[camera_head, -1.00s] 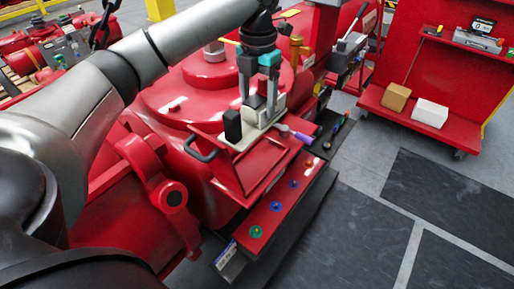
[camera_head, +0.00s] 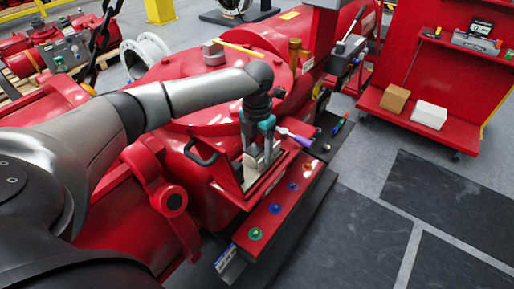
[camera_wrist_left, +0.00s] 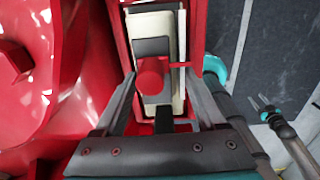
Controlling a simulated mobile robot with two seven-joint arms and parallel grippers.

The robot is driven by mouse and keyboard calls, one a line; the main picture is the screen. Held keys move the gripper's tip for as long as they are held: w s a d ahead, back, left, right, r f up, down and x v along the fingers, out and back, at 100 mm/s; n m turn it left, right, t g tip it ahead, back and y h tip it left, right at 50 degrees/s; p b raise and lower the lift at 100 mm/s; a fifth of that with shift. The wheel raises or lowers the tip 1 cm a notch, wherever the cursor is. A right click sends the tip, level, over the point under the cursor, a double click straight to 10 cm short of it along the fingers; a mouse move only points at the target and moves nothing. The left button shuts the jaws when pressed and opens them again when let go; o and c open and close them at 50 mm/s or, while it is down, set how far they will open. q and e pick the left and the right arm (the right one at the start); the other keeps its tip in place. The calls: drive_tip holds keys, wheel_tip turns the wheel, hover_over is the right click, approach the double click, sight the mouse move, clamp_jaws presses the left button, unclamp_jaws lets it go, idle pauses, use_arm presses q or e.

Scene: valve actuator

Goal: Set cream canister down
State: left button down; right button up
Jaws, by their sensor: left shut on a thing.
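The cream canister (camera_head: 251,177) is a pale block low on the red housing, over a red framed recess. My left gripper (camera_head: 260,162) is shut on it from above, and its fingers hide part of it. In the left wrist view, the canister (camera_wrist_left: 148,25) lies between the two fingers, with a dark grey patch and a red knob (camera_wrist_left: 152,76) on it. I cannot tell whether its underside touches the red surface. What seems to be my right gripper (camera_wrist_left: 263,104) shows small at the right of the wrist view, its prongs apart and empty.
A purple-handled tool (camera_head: 297,138) lies just right of the canister. A red ledge with coloured buttons (camera_head: 275,208) runs below it, and a black handle (camera_head: 199,155) is to its left. A red cart (camera_head: 440,65) with boxes stands at the right beyond open floor.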

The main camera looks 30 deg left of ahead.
sight(257, 149)
use_arm(q)
unclamp_jaws()
drive_tip(key=shift+f, duration=0.1)
wheel_tip(257, 149, up, 12)
drive_tip(key=shift+b, duration=0.45)
idle(0.4)
